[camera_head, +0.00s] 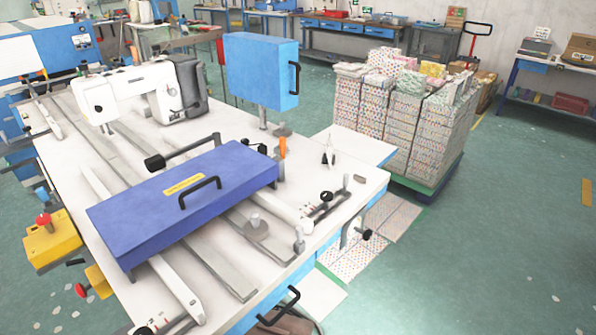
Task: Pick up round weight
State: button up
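A grey round weight (256,230), a flat disc with a short knob on top, is on the white work table (355,193), just in front of the right part of a long blue-purple box (150,215). Its knob stands clear and upright. Another small grey disc-like piece (282,131) is farther back, by the post of an upright blue box; I cannot tell if it is a weight too. My gripper is not in view.
The blue-purple box has a black handle (200,188) close to the weight. A clamp lever (325,203) and a small grey post (299,240) stand to its right. A white sewing machine (130,92) is at the back left. Open green floor (480,230) lies right.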

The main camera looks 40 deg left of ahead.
aim_at(256, 230)
jog(key=i+j+u, duration=0.1)
jog(key=u, duration=0.3)
jog(key=i+u, duration=0.15)
jog(key=u, duration=0.25)
jog(key=i+u, duration=0.1)
jog(key=u, duration=0.3)
jog(key=i+u, duration=0.15)
jog(key=u, duration=0.25)
jog(key=i+u, duration=0.6)
